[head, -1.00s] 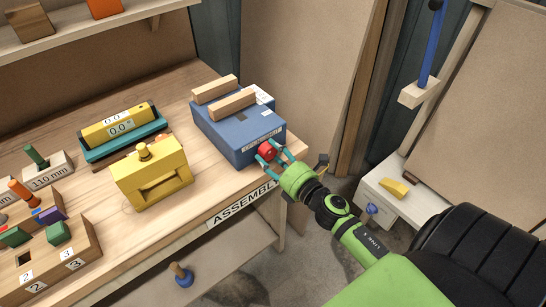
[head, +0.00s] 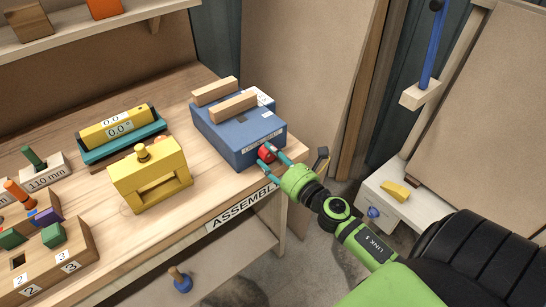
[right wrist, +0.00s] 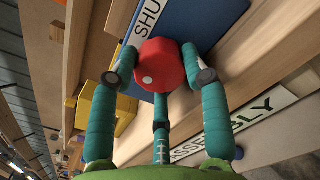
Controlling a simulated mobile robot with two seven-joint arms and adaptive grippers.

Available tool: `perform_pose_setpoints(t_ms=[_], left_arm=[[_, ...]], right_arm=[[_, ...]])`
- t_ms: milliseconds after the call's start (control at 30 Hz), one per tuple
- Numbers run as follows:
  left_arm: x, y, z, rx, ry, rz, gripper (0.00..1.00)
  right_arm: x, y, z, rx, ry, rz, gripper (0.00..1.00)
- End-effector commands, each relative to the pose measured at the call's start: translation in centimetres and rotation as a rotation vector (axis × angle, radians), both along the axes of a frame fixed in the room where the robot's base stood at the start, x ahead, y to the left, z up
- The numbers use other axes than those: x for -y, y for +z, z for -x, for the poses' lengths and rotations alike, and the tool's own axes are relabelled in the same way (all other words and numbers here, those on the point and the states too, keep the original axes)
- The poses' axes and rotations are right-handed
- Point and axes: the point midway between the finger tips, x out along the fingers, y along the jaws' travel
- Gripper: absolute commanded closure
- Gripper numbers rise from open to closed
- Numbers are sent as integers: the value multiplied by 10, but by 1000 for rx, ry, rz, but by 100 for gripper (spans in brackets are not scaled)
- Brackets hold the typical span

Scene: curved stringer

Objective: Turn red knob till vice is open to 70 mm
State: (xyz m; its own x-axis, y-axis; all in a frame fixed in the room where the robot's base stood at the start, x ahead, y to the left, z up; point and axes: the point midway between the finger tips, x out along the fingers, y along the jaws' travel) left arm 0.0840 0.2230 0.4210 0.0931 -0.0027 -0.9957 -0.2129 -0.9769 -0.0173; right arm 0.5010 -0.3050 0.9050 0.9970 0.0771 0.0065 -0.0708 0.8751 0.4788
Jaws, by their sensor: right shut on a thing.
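The blue vice (head: 238,128) stands on the wooden bench near its right end. Two light wooden jaws (head: 233,106) lie across its top with a narrow gap between them. The red knob (head: 266,154) is on the vice's front face. My right gripper (head: 276,157) is shut on the red knob, its teal fingers on either side. In the right wrist view the red knob (right wrist: 160,66) with a white dot sits between the fingertips. The left gripper is not in view.
A yellow block-like tool (head: 150,178) and a yellow level in a teal holder (head: 120,129) stand left of the vice. A wooden peg block (head: 60,250) is at lower left. A white cabinet (head: 400,205) stands right of my arm.

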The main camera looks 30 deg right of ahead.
Motion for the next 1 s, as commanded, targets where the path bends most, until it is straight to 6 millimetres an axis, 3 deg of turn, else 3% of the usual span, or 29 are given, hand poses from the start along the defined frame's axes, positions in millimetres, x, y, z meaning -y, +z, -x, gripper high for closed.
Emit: perform_pose_setpoints(t_ms=[33,267,300,333,733,867,1000], left_arm=[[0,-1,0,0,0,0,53],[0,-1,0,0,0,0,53],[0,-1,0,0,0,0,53],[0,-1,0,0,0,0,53],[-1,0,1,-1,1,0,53],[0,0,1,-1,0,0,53],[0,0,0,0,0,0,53]], right_arm=[[-4,-8,2,-15,9,-3,86],[-4,-9,3,-17,8,-4,86],[-4,-9,3,-17,8,-5,37],[-3,-9,3,-17,7,-5,30],[-1,-5,6,-9,3,-4,30],[0,-5,24,-10,1,-6,30],[3,-5,55,-13,-1,-6,30]])
